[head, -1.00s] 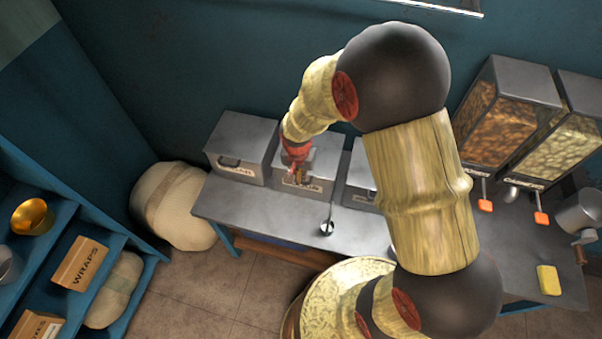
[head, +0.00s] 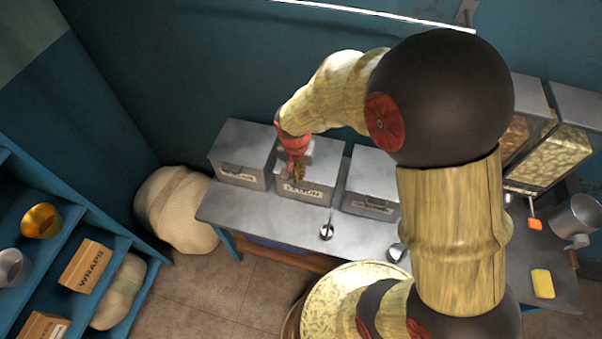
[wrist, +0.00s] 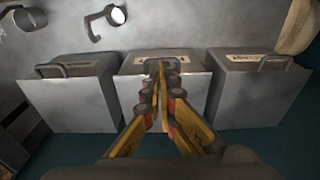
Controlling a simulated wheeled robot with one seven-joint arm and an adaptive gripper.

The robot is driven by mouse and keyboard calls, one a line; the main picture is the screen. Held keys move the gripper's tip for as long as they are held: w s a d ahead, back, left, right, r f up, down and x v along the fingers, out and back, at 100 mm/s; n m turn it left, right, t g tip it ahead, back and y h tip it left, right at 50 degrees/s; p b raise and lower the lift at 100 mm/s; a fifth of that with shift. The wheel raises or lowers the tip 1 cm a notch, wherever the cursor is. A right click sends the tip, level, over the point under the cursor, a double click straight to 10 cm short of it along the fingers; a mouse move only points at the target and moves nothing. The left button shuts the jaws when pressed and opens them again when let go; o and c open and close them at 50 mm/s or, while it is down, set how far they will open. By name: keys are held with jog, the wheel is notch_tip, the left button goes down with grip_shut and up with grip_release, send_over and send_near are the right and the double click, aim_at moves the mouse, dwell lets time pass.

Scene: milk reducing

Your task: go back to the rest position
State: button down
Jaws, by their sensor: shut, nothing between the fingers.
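My gripper (head: 296,174) is in front of the middle grey metal box (head: 318,165) on the bench, near its lid and label. In the wrist view, my gripper (wrist: 160,75) shows with its yellow fingers converging to a shut tip, with nothing between them. The tip overlaps the middle box (wrist: 140,92) in that view; whether it touches the box I cannot tell. My arm spans the right half of the head view and hides part of the bench.
Grey boxes stand to the left (head: 243,150) and right (head: 371,183) of the middle one. A ladle (head: 327,232) lies on the metal bench (head: 270,222). Blue shelves (head: 60,235) stand at left.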

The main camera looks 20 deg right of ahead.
jog(key=shift+s+a+r, duration=0.25)
jog(key=shift+s+r, duration=0.1)
jog(key=shift+r, duration=0.3)
jog(key=shift+s+a+r, duration=0.2)
jog(key=shift+s+r, duration=0.15)
jog(key=shift+r, duration=0.25)
